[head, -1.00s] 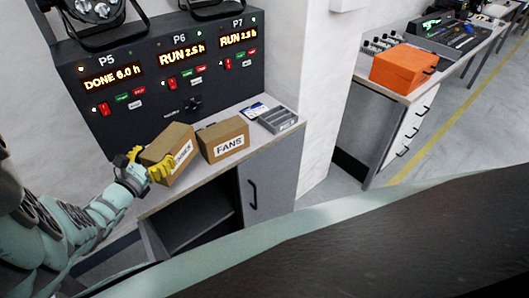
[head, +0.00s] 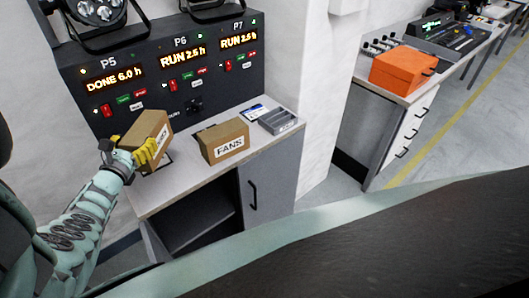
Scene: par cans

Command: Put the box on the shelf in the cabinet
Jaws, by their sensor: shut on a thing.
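My gripper (head: 128,156), with yellow fingers, is shut on a brown cardboard box (head: 143,131) at the left end of the counter. The box is tilted, and its white label is partly turned away. It appears raised above the counter top. A second brown box labelled FANS (head: 224,141) stands on the counter to the right. The cabinet (head: 268,178) under the counter has an open compartment on the left, with a shelf (head: 208,222) inside it, and a grey door with a black handle on the right.
A grey tray (head: 278,121) lies on the counter (head: 185,183) right of the FANS box. A dark panel (head: 103,105) with displays and switches stands behind. An orange case (head: 402,70) sits on a separate bench at right.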

